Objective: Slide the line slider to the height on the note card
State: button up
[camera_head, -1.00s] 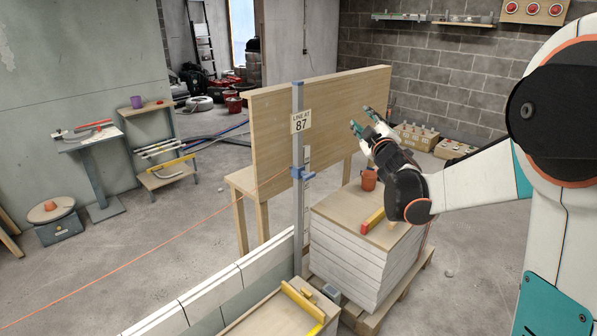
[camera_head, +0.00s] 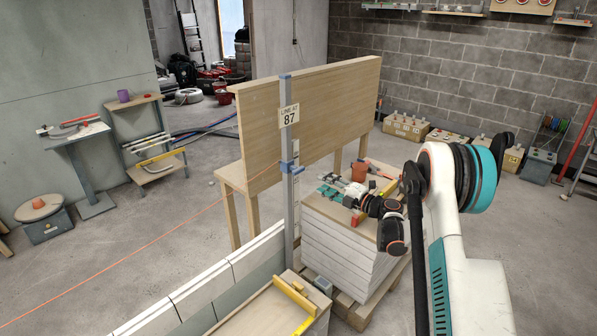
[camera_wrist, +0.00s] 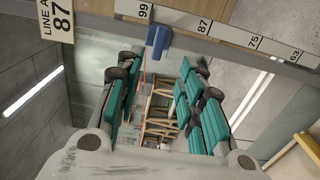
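The note card (camera_head: 289,115) reads "LINE AT 87" and is fixed high on the grey upright post (camera_head: 289,215); it also shows in the wrist view (camera_wrist: 55,27). The blue line slider (camera_head: 290,167) sits on the post below the card, with an orange line running from it to the left. In the wrist view the slider (camera_wrist: 159,40) appears between the 99 and 87 marks of the white scale strip (camera_wrist: 230,35), closer to 99. My gripper (camera_head: 325,186) is right of the post, near slider height. Its teal fingers (camera_wrist: 160,100) are spread apart and empty, the slider beyond them.
A wooden panel (camera_head: 320,110) stands behind the post. A low white block wall (camera_head: 215,275) runs left of it.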

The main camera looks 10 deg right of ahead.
aim_at(300, 172)
jog(key=b+x, duration=0.3)
jog(key=x, duration=1)
jog(key=shift+w+a+r, duration=0.1)
jog(key=shift+w+a, duration=0.1)
jog(key=shift+w, duration=0.05)
grip_shut()
